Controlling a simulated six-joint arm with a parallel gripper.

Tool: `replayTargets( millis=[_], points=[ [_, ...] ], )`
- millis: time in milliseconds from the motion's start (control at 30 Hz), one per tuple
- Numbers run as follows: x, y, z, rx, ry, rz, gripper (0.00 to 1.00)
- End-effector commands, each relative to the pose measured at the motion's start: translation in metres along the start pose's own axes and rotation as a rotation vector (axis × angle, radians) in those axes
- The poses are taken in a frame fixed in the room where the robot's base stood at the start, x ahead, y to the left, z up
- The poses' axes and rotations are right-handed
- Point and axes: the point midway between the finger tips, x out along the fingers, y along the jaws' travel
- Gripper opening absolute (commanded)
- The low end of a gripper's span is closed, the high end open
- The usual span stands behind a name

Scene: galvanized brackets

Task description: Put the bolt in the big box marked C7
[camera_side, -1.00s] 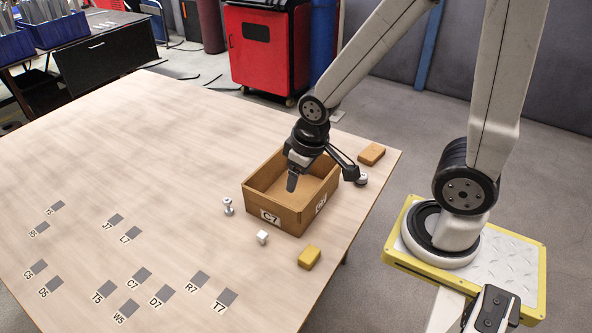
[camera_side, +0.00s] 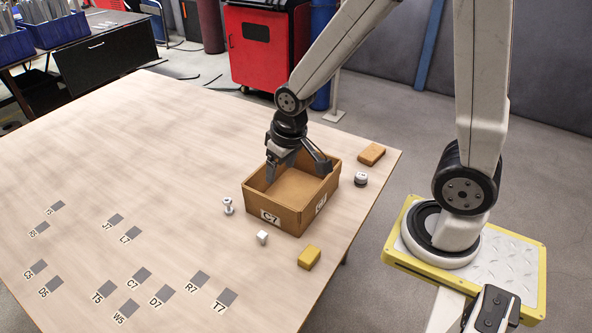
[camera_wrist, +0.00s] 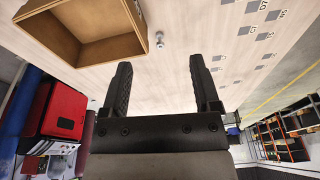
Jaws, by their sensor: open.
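The big cardboard box marked C7 (camera_side: 292,221) stands open on the table toward its right side. The silver bolt (camera_side: 228,206) stands upright on the table just left of the box. In the wrist view the bolt (camera_wrist: 159,40) lies beside the box (camera_wrist: 146,22), ahead of the fingers. My gripper (camera_side: 298,178) is above the box in the side view, its fingers wide apart. In the wrist view my gripper (camera_wrist: 161,75) has nothing between its fingers. The inside of the box is partly hidden by the gripper.
Labelled grey squares (camera_side: 142,274) mark the near left table. The table's middle is clear.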

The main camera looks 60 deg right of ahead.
Motion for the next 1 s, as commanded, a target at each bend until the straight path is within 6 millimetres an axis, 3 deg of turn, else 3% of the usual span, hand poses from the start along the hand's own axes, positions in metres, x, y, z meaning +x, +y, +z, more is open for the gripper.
replayTargets(
  millis=[200, 500, 1000],
  points=[
    [0.024, -0.001, -0.049, 0.121, -0.034, 0.007, 0.79],
    [0.066, 0.001, -0.106, 0.290, -0.074, 0.022, 0.79],
    [0.157, 0.009, -0.172, 0.568, -0.140, 0.060, 0.79]
  ],
)
